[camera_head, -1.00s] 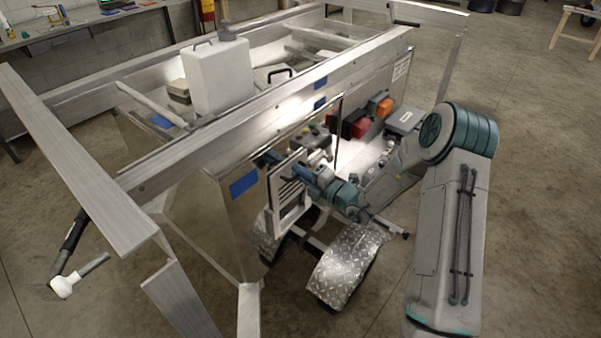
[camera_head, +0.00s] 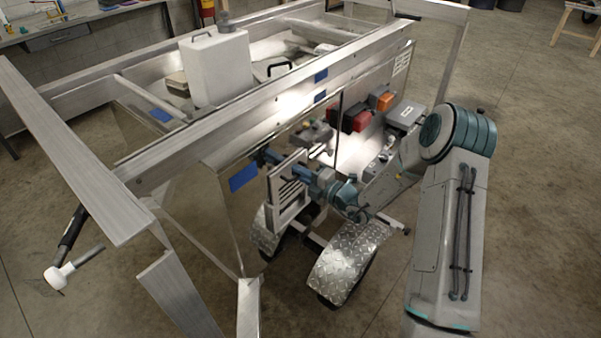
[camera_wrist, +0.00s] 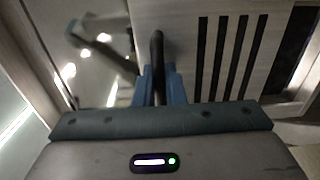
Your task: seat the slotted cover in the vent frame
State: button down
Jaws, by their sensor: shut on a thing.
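The slotted cover (camera_head: 284,203) is a pale plate with several dark parallel slots, held upright beside the trailer's shiny side panel, above a wheel fender. In the wrist view its face and black slots (camera_wrist: 203,55) fill the upper right. My gripper (camera_head: 297,172) is shut on the cover's dark bar handle; the blue fingers (camera_wrist: 158,82) stand on both sides of the handle (camera_wrist: 157,48). I cannot make out the vent frame for certain; a dark strip with a pale edge shows beyond the cover at the right of the wrist view. Whether the cover touches anything is unclear.
The trailer's top rail (camera_head: 258,103) runs above the cover. Diamond-plate fenders (camera_head: 345,262) stand below. Red and orange lamps (camera_head: 355,117) and a grey box (camera_head: 404,115) are at the right. A white-ended bar (camera_head: 57,276) juts out at lower left.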

aim_at(292, 186)
jog(key=shift+f+b, duration=2)
jog(key=shift+f, duration=1.55)
jog(key=c, duration=1.4)
grip_release()
jog(key=shift+c, duration=0.2)
jog(key=b+v, duration=0.1)
jog(key=v, duration=1.3)
jog(key=shift+w, duration=0.1)
